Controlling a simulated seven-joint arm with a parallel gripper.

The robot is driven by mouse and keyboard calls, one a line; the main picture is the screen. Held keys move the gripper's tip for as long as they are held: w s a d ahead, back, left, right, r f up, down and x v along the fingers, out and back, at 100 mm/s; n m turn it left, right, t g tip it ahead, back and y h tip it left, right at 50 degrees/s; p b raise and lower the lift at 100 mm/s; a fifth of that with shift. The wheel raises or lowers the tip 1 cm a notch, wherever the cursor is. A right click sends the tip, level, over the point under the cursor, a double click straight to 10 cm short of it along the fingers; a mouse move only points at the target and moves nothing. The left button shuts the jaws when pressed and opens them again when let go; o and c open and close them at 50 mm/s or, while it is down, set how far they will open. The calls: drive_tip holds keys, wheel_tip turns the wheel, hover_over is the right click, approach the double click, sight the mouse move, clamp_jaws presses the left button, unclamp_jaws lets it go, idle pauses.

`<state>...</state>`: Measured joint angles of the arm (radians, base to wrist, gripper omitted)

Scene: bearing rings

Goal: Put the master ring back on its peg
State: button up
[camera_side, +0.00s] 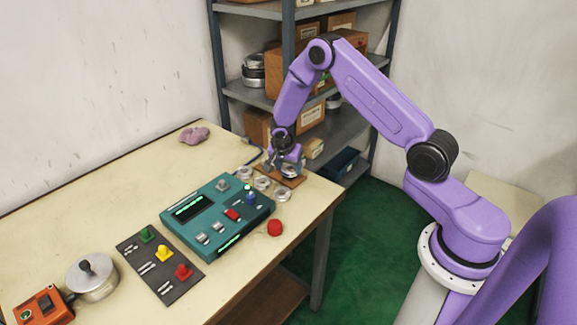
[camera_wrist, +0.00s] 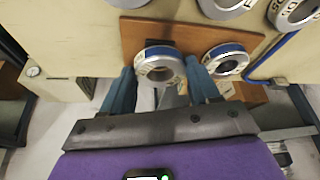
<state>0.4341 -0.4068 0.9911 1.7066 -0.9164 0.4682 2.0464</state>
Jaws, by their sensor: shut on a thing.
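My gripper (camera_side: 285,158) points down over a small brown wooden board (camera_side: 297,183) at the far right corner of the table. In the wrist view its two blue fingers (camera_wrist: 160,88) are shut on a metal ring (camera_wrist: 160,68) with a blue band and printed marks. The held ring is over the board's near edge; whether it touches the board or surrounds a peg cannot be told. A second blue-banded ring (camera_wrist: 226,60) is beside it, at the board's right. The pegs are not clearly visible, and the marks are too small to tell which ring is the master.
Three loose metal rings (camera_side: 262,183) lie between the board and a teal device (camera_side: 217,217). A red cap (camera_side: 275,228) is near the table's edge. A blue cable (camera_wrist: 275,55) runs beside the board. A shelf (camera_side: 335,125) stands behind. The table's left part is mostly clear.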

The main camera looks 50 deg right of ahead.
drive_tip(key=shift+f, duration=0.7)
idle(0.9)
drive_tip(key=o, duration=1.5)
drive_tip(key=shift+c, duration=0.2)
drive_tip(key=shift+r, duration=3.7)
